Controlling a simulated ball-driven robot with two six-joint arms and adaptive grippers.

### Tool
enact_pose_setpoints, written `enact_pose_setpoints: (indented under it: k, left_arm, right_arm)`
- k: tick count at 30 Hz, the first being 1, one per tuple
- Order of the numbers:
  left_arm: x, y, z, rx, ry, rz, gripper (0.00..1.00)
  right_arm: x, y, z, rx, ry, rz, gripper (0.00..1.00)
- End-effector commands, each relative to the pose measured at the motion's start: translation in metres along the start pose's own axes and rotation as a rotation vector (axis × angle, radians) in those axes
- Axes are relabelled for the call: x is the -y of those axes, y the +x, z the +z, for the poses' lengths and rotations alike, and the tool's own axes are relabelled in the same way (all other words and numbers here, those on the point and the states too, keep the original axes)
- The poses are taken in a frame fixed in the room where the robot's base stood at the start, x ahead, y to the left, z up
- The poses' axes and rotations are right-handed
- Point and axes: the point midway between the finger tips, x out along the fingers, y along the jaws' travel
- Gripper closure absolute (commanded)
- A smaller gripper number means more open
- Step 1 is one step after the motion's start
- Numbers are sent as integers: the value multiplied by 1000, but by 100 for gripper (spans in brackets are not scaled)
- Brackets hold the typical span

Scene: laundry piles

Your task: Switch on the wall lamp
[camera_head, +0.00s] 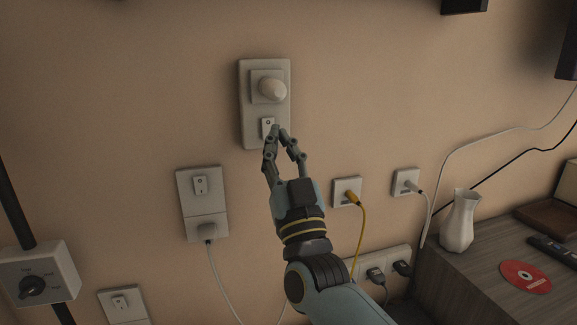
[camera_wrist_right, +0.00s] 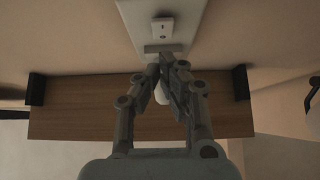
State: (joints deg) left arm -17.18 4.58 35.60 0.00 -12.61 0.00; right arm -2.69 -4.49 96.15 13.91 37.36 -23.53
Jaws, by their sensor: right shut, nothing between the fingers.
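A pale wall plate (camera_head: 247,125) is in the upper middle of the head view. It carries a rounded white bulb-like piece (camera_head: 271,89), which shows no glow. Below that is a small white switch (camera_head: 267,126), also in the right wrist view (camera_wrist_right: 162,27). My right gripper (camera_head: 278,129) is shut and empty, with its fingertips at the switch's lower right in the head view. In the right wrist view its fingertips (camera_wrist_right: 167,62) are in front of the plate's edge. I cannot tell whether they touch it. My left gripper is not in view.
Another switch plate with a plugged cable (camera_head: 203,200) is to the lower left. A dial box (camera_head: 38,278) is at far left. A white vase (camera_head: 460,222) stands on a cabinet.

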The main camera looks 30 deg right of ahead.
Motion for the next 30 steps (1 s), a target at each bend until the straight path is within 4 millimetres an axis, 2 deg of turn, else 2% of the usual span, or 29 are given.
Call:
enact_pose_setpoints:
  k: [1, 6, 18, 22, 25, 30]
  left_arm:
    - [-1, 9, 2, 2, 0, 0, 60]
    - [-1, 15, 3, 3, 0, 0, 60]
    - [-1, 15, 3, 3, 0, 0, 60]
    - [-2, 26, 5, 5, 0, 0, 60]
    - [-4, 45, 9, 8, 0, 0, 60]
    - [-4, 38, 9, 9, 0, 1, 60]
  right_arm:
    - [0, 1, 10, 0, -2, -1, 100]
    - [0, 12, 18, 1, -1, -1, 100]
    - [0, 15, 20, 1, -1, -1, 100]
    - [0, 14, 24, -21, -1, 0, 100]
    - [0, 14, 32, -62, -2, 0, 100]
    - [0, 19, 25, -66, -1, 0, 100]
